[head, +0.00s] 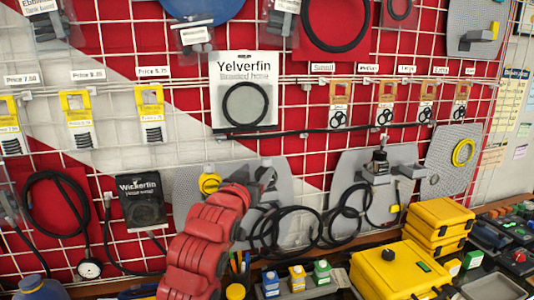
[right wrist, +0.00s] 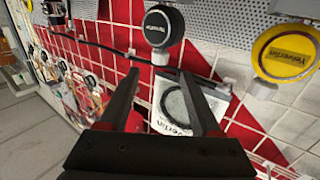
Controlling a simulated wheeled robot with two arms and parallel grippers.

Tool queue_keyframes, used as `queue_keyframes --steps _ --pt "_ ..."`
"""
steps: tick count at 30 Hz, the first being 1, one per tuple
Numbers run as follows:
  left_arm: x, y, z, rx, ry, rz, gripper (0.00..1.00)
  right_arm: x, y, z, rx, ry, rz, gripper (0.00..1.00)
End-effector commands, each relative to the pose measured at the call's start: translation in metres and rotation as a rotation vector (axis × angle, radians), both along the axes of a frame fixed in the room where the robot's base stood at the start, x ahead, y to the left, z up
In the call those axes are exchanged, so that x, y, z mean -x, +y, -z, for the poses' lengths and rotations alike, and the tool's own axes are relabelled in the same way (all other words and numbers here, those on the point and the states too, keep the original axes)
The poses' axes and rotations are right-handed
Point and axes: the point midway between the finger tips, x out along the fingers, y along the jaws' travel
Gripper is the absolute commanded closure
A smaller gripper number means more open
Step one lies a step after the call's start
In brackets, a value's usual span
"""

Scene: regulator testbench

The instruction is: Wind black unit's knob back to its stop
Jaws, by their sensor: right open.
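A round black knob (right wrist: 157,27) with a pale label faces me in the right wrist view, on a light grey mount. My right gripper (right wrist: 161,78) is open and empty; its two fingertips point towards the board, apart from the knob. In the head view my right gripper (head: 262,182) is at the left grey panel, at the end of my red arm, and largely hides what lies behind it. A yellow round knob (right wrist: 285,50) is to the right of the black one; it also shows in the head view (head: 209,183). My left gripper is out of view.
A dark-topped fitting (head: 380,162) stands on the right grey panel. A Yelverfin hose packet (head: 244,92) hangs above my right gripper. Black coiled hoses (head: 290,232) hang to its right. Yellow cases (head: 400,268) stand on the bench at lower right.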

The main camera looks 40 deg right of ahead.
Motion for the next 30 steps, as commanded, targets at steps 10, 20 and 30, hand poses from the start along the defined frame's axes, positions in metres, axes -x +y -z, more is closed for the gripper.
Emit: queue_keyframes --steps 10,20,30 --pt "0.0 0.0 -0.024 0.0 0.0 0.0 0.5 -0.036 -0.068 -0.003 -0.001 0.005 0.004 0.35" --pt "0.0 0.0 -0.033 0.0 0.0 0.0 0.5 -0.054 -0.099 -0.002 0.001 0.0 0.001 0.35" --pt "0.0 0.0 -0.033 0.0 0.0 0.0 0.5 -0.055 -0.1 -0.001 0.001 -0.002 -0.001 0.44"
